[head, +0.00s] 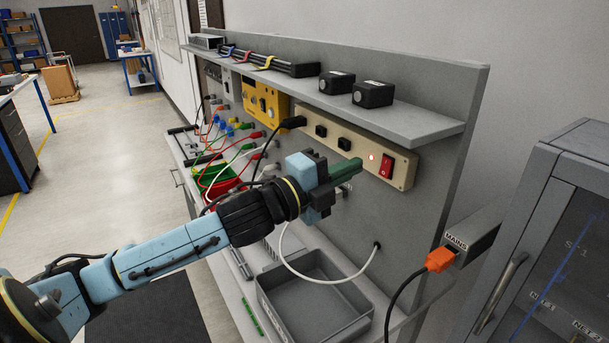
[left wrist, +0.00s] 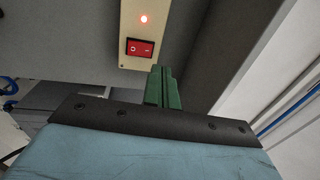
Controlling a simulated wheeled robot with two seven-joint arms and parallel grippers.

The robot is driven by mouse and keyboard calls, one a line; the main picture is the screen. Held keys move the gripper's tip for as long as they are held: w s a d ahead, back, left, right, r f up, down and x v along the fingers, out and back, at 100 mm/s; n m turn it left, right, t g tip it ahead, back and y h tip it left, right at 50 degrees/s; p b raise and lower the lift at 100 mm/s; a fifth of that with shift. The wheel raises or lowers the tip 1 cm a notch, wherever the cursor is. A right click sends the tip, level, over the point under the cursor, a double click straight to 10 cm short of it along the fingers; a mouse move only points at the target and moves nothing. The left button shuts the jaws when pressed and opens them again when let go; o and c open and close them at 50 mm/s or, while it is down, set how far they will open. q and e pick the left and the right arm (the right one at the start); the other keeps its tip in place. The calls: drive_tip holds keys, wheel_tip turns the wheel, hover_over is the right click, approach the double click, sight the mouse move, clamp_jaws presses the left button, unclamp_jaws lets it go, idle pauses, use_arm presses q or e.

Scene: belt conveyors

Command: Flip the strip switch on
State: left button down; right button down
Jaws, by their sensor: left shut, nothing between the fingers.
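The beige power strip (head: 344,138) is mounted on the grey back panel under the shelf. Its red rocker switch (head: 387,166) is at the right end, beside a small round light (head: 371,157) that glows. In the left wrist view the red switch (left wrist: 140,47) shows near the strip's end, and the light (left wrist: 143,18) glows above it. My left gripper (head: 358,165) is shut and empty, with green fingers. Its fingertips (left wrist: 162,70) are just below and right of the switch in the wrist view, appearing apart from it. My right gripper is not in view.
A black plug (head: 292,122) sits in the strip. A grey tray (head: 315,300) stands on the bench below my arm. An orange plug (head: 439,260) is in the mains box, and a grey cabinet (head: 550,170) stands at right. Two black blocks (head: 372,94) sit on the shelf.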

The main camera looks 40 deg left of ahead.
use_arm(q)
drive_tip(key=r+b+v, duration=0.1)
drive_tip(key=v, duration=0.6)
drive_tip(key=shift+s+a+r+b, duration=0.15)
drive_tip(key=shift+s+r+b, duration=0.15)
drive_tip(key=shift+s, duration=0.1)
idle(0.4)
